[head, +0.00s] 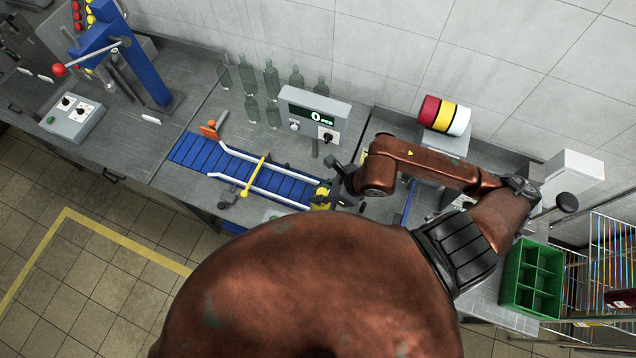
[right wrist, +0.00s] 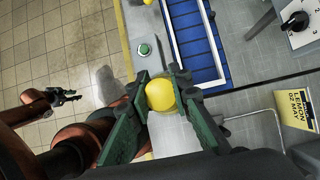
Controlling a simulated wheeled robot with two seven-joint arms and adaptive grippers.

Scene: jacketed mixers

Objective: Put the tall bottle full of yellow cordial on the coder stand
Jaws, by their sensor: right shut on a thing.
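My right gripper (right wrist: 160,82) is shut on a round yellow thing (right wrist: 160,96), seen end-on between its two dark green fingers. It looks like the yellow bottle; its full height and its base are hidden. In the head view the right gripper (head: 333,178) is at the right end of the blue conveyor, with a patch of yellow (head: 322,196) just below it. A second gripper (right wrist: 68,95), my left, shows small at the left of the right wrist view, over the floor and apart from the bottle; its jaws are unclear. I cannot make out the coder stand for certain.
The blue conveyor (head: 200,163) has white rails and a yellow crossbar. Several empty green bottles (head: 270,78) stand behind it, beside a counter box (head: 314,108) reading 0. A LEMON sign (right wrist: 297,118) stands nearby. A green crate (head: 532,278) is at right. My arm covers the front.

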